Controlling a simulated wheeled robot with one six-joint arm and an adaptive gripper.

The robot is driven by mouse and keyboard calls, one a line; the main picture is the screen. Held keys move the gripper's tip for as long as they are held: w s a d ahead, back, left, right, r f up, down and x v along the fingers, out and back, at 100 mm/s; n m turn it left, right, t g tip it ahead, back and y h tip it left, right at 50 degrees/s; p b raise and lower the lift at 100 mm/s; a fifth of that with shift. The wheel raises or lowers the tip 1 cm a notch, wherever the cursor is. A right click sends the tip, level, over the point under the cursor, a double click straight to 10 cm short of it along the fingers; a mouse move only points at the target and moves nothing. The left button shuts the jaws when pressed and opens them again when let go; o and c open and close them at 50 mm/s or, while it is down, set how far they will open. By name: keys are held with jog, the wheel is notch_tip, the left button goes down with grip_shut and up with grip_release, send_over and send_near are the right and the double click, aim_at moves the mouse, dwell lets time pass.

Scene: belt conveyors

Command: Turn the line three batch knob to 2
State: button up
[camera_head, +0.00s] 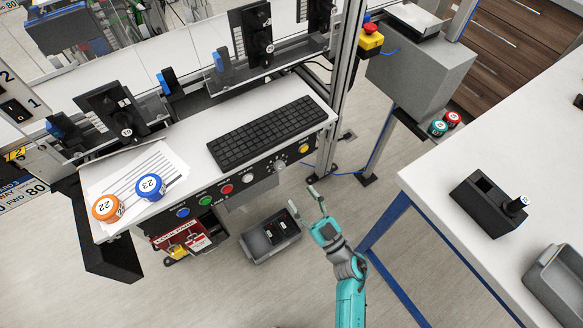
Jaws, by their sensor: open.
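A black knob (15,110) sits on a white plate at the left edge, with a "2" at its upper left and a "1" at its right. The plate is cut off by the picture edge. I cannot read its line name or pointer setting. My gripper (304,200) is open and empty, in front of the console with its fingers toward it, far to the right of this knob. The console front also carries a pale round control (247,178) and another (280,165), with labels too small to read.
The console (200,155) holds a keyboard (266,132), an orange puck (107,208) and a blue puck (150,187). Blue, green, red and yellow buttons line its front. A dark bin (256,246) is below. A white table (450,175) stands right. Open floor lies in front.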

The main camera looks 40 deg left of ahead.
aim_at(282, 169)
jog(key=x, duration=0.8)
jog(key=shift+a+r, duration=0.15)
jog(key=shift+a, duration=0.2)
grip_shut()
